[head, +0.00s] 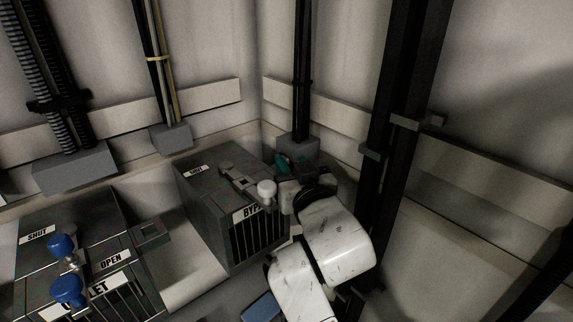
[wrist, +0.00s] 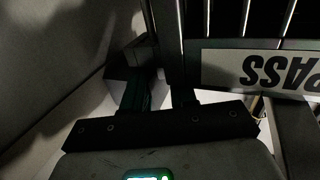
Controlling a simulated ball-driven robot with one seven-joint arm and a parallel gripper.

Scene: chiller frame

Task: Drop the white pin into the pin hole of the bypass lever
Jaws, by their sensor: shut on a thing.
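The bypass box (head: 222,205) is a dark grey block with a slatted front and a label cut off at "BYP". Its lever (head: 240,180) lies flat along the top, with a white round knob (head: 266,190) at the near end. The pin hole cannot be made out. My gripper (head: 283,163) is just right of the box's far corner, partly hidden by my white arm. In the wrist view my gripper (wrist: 157,82) has its two dark fingers a little apart, beside the box's upside-down label (wrist: 262,70). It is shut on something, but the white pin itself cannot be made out.
The outlet box (head: 90,255) with blue knobs (head: 62,246) stands at the left. A dark vertical post (head: 405,110) rises close to the right of my arm. A grey pipe block (head: 298,147) stands behind my gripper. Pale floor shows between the two boxes.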

